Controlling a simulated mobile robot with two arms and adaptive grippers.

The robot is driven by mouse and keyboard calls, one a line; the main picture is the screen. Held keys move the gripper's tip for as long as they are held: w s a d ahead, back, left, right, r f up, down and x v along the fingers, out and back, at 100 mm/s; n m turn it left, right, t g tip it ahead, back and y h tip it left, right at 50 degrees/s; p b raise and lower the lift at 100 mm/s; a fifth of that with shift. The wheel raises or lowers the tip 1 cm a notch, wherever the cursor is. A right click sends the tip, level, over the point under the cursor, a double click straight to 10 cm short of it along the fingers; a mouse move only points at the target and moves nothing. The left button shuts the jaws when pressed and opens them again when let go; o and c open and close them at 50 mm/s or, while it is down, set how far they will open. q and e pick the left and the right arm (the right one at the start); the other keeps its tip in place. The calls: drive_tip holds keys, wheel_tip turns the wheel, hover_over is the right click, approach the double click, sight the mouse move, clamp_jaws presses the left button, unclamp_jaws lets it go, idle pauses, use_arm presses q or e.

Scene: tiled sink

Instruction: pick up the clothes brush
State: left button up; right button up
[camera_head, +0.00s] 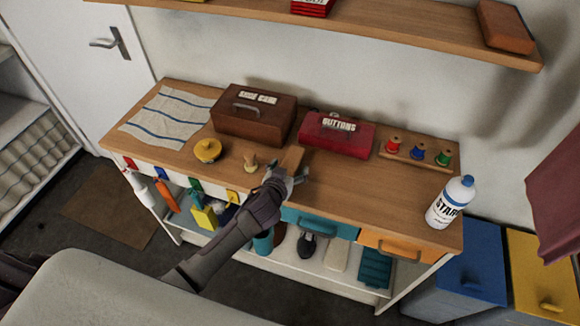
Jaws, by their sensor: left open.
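A flat wooden piece (291,158), which looks like the clothes brush, lies on the wooden counter between the brown box and the red box. My left arm reaches in from the lower left. Its gripper (287,171) is open at the near end of the wooden piece, with a finger to either side. The gripper hides that near end, and I cannot tell whether the fingers touch it. My right gripper is not in view.
A brown shoe-care box (240,124) and a red buttons box (336,142) stand behind. A pale wooden knob-shaped object (250,162) and yellow tin (208,150) sit left. A thread-spool rack (403,156) and starch bottle (450,203) stand right. The counter's right front is clear.

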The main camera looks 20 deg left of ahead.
use_arm(q)
drive_tip(key=shift+s, duration=0.1)
drive_tip(key=c, duration=1)
drive_tip(key=shift+c, duration=0.2)
